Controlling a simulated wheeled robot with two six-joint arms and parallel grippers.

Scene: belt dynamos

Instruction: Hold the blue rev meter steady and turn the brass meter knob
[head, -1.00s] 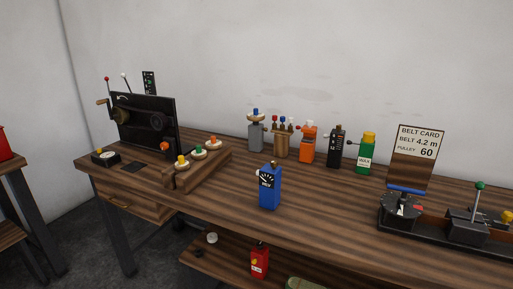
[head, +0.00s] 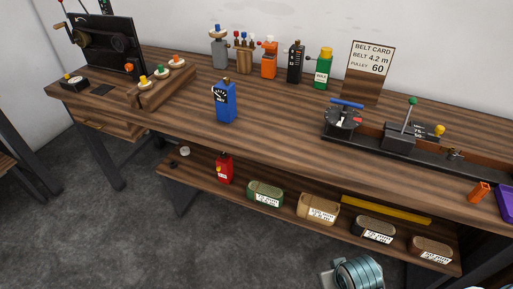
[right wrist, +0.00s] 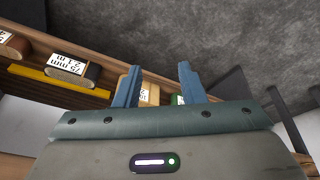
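The blue rev meter (head: 226,102) stands upright on the bench top, near the front edge, with a black and white dial on its upper face. A small pale bit shows at its left edge in the head view; it is too small to tell whether this is the brass knob. My right gripper (right wrist: 158,82) shows in the right wrist view with its two blue fingers apart and nothing between them. It faces the lower shelf and the floor, away from the meter. My left gripper is in neither view.
Several coloured bottles and holders, such as the green one (head: 323,70), stand behind the meter. A wooden rack (head: 168,88) is to its left and a black lever device (head: 342,118) to its right. The bench around the meter is clear. The lower shelf holds a red can (head: 224,169) and labelled boxes.

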